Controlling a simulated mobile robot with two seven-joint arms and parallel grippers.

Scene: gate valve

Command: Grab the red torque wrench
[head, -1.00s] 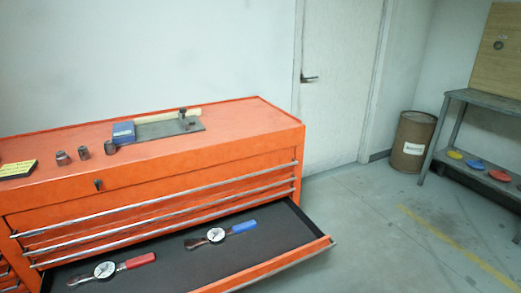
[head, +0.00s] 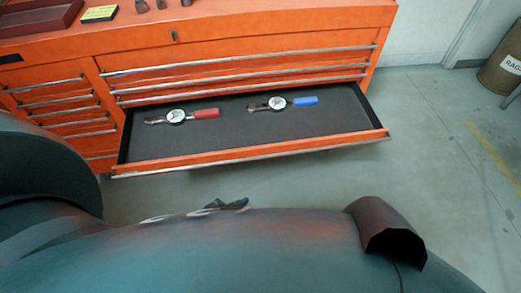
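The red torque wrench (head: 190,115) lies flat in the open drawer, left of its middle. It has a red handle pointing right, a round white dial and a dark head at the left. A similar wrench with a blue handle (head: 285,103) lies to its right, apart from it. Dark tips of what looks like my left gripper (head: 228,204) show just above my arm, in front of the drawer and well short of the wrench. My arm hides most of this gripper, so its opening cannot be told. I cannot make out my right gripper.
The open drawer (head: 250,149) juts from the orange tool cabinet (head: 240,38), its dark floor otherwise bare. Closed drawers with metal handles lie above and left. Small sockets and a yellow-black box (head: 100,13) sit on top.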

